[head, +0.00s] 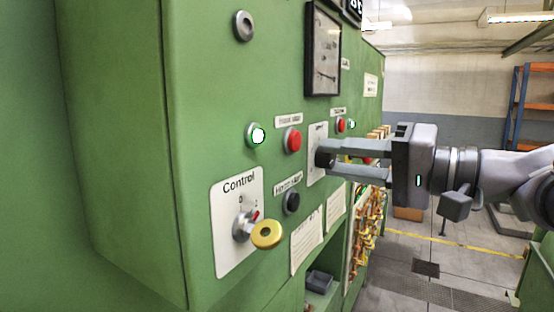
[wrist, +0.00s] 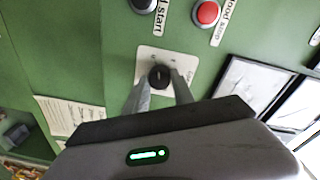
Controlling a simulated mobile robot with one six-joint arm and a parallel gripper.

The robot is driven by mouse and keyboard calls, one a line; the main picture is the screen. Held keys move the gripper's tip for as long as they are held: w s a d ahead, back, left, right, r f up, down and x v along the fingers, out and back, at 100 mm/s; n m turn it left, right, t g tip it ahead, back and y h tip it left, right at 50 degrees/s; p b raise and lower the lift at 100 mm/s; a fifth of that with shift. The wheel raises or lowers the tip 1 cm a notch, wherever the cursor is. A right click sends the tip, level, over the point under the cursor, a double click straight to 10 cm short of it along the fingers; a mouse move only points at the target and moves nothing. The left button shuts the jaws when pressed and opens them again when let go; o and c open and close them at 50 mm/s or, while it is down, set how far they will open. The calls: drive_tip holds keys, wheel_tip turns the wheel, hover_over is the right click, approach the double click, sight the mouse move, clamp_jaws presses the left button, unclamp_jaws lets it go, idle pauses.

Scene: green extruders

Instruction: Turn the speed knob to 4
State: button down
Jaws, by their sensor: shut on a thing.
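The speed knob is a small black dial on a white plate on the green panel. It shows in the head view (head: 325,157) and in the wrist view (wrist: 160,75). Its plate (head: 315,172) is partly covered by my gripper, and the scale marks are too small to read. My gripper (head: 328,162) reaches in from the right. Its two grey fingers are shut on the knob, one on each side, as the wrist view (wrist: 160,88) also shows. A light pointer line on the knob's face is faintly visible in the wrist view.
A control switch (head: 243,226) with a yellow tag (head: 267,234) sticks out at lower left. A gauge (head: 323,50) is above. Open floor lies to the right.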

drive_tip(key=m, duration=0.4)
drive_tip(key=m+p, duration=0.2)
drive_tip(key=m, duration=0.3)
drive_tip(key=shift+g, duration=0.4)
drive_tip(key=m+p, duration=0.3)
drive_tip(key=m, duration=0.2)
drive_tip(key=shift+m+p, duration=0.3)
drive_tip(key=shift+p, duration=0.05)
drive_tip(key=shift+f+m+g+y+p, duration=0.1)
drive_tip(key=shift+m+g+y+p, duration=0.3)
drive_tip(key=shift+m+p, duration=1.6)
drive_tip(key=shift+m, duration=0.4)
drive_tip(key=c, duration=1.1)
unclamp_jaws()
drive_tip(key=shift+d, duration=0.1)
drive_tip(key=shift+b, duration=0.3)
